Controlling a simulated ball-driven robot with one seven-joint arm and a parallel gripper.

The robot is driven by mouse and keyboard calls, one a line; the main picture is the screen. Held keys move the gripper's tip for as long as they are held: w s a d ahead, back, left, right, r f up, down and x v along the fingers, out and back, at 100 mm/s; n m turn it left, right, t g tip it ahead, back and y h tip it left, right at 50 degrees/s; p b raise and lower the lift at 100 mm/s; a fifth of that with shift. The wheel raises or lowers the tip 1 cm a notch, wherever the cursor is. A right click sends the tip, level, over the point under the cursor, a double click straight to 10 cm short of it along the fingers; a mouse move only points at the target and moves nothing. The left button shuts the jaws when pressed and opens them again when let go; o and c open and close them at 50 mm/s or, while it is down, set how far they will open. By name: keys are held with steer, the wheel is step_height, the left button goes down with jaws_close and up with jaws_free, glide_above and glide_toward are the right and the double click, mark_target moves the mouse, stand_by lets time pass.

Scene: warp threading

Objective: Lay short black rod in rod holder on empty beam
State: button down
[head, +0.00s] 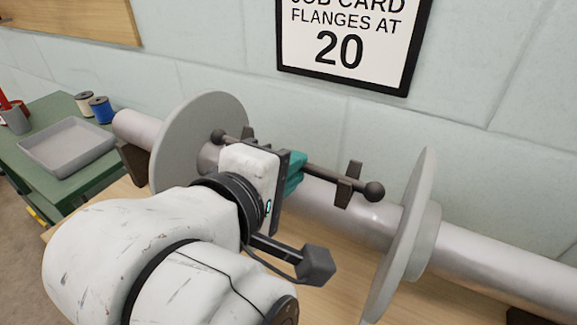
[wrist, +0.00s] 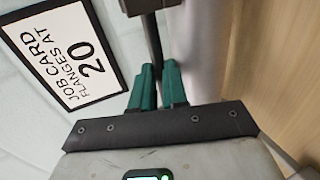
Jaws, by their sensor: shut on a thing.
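The short black rod (head: 325,175) has a ball at each end and runs along the beam between its two flanges. My gripper (head: 297,165) is shut on the middle of the rod with teal fingers. In the wrist view, the fingers (wrist: 158,72) close around the rod (wrist: 154,42). The rod holder (head: 346,188) shows as dark uprights on the beam (head: 370,225), one towards each end of the rod. The rod crosses at these uprights; I cannot tell whether it rests in them. My wrist hides part of the rod and holder.
Pale round flanges stand left (head: 180,130) and right (head: 405,235) on the beam. A job card (head: 345,40) on the wall reads "FLANGES AT 20". A green table (head: 60,108) at left bears a grey tray (head: 42,162) and spools (head: 101,110).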

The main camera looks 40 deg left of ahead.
steer(key=c, duration=1.2)
jaws_free()
steer(key=shift+o, duration=0.6)
steer(key=shift+f, duration=0.15)
steer(key=p+v, duration=0.1)
steer(key=v, duration=1)
steer(key=shift+r, duration=0.25)
